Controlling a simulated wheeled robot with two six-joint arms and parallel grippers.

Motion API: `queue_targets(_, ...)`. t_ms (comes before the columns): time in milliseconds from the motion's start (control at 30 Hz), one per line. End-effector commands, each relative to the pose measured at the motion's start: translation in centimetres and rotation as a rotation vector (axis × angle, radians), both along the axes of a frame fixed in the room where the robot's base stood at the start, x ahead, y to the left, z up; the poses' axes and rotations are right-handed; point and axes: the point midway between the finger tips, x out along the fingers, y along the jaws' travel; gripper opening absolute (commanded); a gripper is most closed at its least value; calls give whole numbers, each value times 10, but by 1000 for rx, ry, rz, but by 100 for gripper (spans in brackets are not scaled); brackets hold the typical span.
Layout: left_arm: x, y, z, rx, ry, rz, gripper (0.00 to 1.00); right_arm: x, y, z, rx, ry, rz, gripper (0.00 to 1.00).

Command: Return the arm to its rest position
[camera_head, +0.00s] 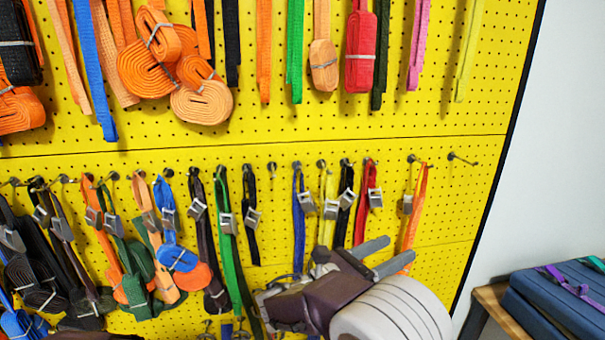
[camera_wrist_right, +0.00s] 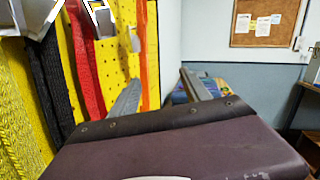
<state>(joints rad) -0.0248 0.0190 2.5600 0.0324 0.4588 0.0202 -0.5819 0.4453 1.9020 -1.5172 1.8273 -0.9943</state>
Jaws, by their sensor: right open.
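My right gripper (camera_head: 400,250) is in front of the lower part of the yellow pegboard (camera_head: 400,110). Its two grey fingers are apart and point up and to the right, with nothing seen between them. The tip of one finger overlaps an orange strap (camera_head: 416,215) in the head view; I cannot tell whether they touch. In the right wrist view the open fingers (camera_wrist_right: 162,80) show with the orange strap (camera_wrist_right: 154,50) behind them. My left gripper cannot be made out; a dark shape at the bottom left edge is too cut off to identify.
Several straps with metal buckles hang on hooks, among them a red strap (camera_head: 365,205) and a green strap (camera_head: 226,230) near my right arm. One hook (camera_head: 460,158) is bare. A blue case (camera_head: 560,295) lies on a wooden bench (camera_head: 497,305) at right. A corkboard (camera_wrist_right: 268,24) hangs beyond.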

Motion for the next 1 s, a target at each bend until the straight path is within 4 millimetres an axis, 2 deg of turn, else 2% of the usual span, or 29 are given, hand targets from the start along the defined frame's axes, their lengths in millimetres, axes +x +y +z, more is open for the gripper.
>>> queue_targets(33,0,0,0,0,0,0,52,-11,-24,-27,122,15,-45,56)
queue_targets(67,0,0,0,0,0,0,52,-20,-36,-48,215,17,-77,56)
queue_targets(100,0,0,0,0,0,0,52,-35,-51,-78,349,8,-134,56)
queue_targets(167,0,0,0,0,0,0,52,-65,-65,-124,566,-36,-244,56)
queue_targets(200,0,0,0,0,0,0,52,-88,-67,-154,716,-88,-336,56)
queue_targets(267,0,0,0,0,0,0,52,-123,-58,-197,950,-213,-507,56)
queue_targets(300,0,0,0,0,0,0,52,-144,-45,-223,1105,-331,-644,56)
queue_targets(333,0,0,0,0,0,0,52,-157,-31,-239,1216,-441,-757,56)
queue_targets(400,0,0,0,0,0,0,52,-171,0,-263,1413,-714,-1008,56)
queue_targets(500,0,0,0,0,0,0,52,-168,27,-275,1557,-1064,-1279,56)
queue_targets(633,0,0,0,0,0,0,52,-159,36,-277,1609,-1321,-1450,56)
queue_targets(1000,0,0,0,0,0,0,52,-156,38,-277,1615,-1358,-1472,56)
